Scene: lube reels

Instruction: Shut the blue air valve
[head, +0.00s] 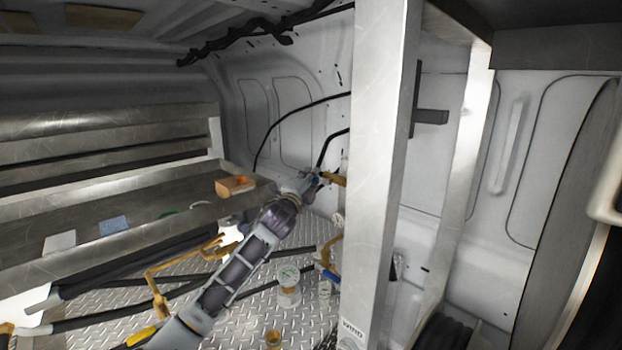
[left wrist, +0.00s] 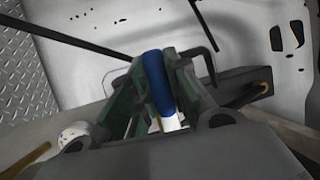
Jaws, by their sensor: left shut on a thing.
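My left arm reaches up from the bottom of the head view to the wall end behind the grey post. Its gripper (head: 314,182) is small there, beside a brass fitting (head: 334,179). In the left wrist view the fingers (left wrist: 160,105) are shut on a blue handle (left wrist: 157,82), the blue air valve's lever by its colour. The handle runs lengthwise between the fingers, with a white part at its lower end. The valve body is mostly hidden by my gripper. My right gripper is in neither view.
A grey upright post (head: 380,170) stands just right of the gripper. A metal shelf (head: 120,235) on the left holds an orange box (head: 235,186) and small cards. Hoses, a brass pipe and a white tub (head: 288,285) are low on the tread-plate floor.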

